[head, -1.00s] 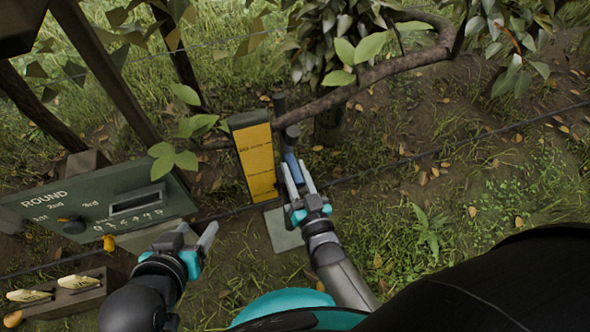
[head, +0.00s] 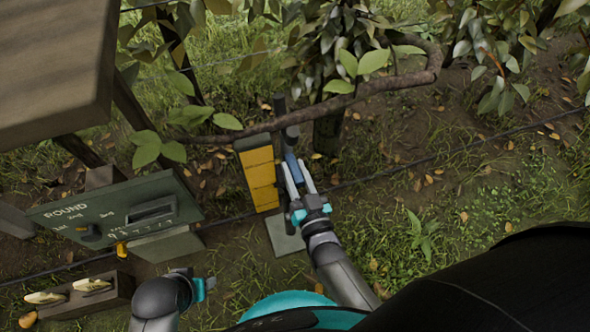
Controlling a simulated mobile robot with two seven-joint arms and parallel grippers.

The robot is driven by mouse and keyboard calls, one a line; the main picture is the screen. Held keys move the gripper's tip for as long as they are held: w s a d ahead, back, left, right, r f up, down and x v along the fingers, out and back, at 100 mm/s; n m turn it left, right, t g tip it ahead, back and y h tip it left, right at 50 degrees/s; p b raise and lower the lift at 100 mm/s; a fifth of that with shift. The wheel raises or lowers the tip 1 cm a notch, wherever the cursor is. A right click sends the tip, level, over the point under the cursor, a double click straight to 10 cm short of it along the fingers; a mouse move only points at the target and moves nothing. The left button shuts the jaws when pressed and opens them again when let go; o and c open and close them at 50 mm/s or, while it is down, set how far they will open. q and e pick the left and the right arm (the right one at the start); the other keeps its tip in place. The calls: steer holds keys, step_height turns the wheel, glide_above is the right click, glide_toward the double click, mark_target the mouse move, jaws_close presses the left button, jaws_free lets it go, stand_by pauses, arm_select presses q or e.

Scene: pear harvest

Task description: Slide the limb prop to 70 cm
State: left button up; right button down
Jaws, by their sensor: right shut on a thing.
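The limb prop (head: 282,150) is a dark upright post on a pale square foot plate (head: 285,235), beside a yellow scale board (head: 258,178) whose marks are too small to read. A blue grip (head: 291,163) sits on the prop's slider. My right gripper (head: 298,181) reaches up to it and is shut on the blue grip, its fingers either side. A brown limb (head: 365,90) passes close to the prop's top; I cannot tell whether they touch. My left gripper (head: 205,287) is low at the left, away from the prop; its fingers are not clearly visible.
A green panel marked ROUND (head: 115,215), with a slot and a dark knob, stands at the left. A thin wire crosses the scene behind the prop. Leafy branches hang above; grass is open at the right.

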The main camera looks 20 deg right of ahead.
arm_select(q)
steer(key=shift+f, duration=0.2)
arm_select(e)
steer(key=shift+w+r, duration=0.1)
steer(key=shift+r, duration=0.2)
steer(key=c, duration=0.6)
jaws_free()
steer(key=shift+f, duration=0.15)
steer(key=shift+s, duration=0.35)
arm_select(q)
steer(key=s+a+f+p, duration=0.1)
steer(key=s+f+p, duration=0.2)
steer(key=f, duration=0.3)
steer(key=shift+s+a+g, duration=0.15)
steer(key=shift+s+g, duration=0.05)
steer(key=shift+g, duration=0.2)
arm_select(e)
steer(key=s, duration=1.4)
steer(key=shift+s+d, duration=0.25)
steer(key=shift+s, duration=0.1)
arm_select(q)
steer(key=shift+w, duration=0.1)
arm_select(e)
steer(key=shift+w, duration=0.1)
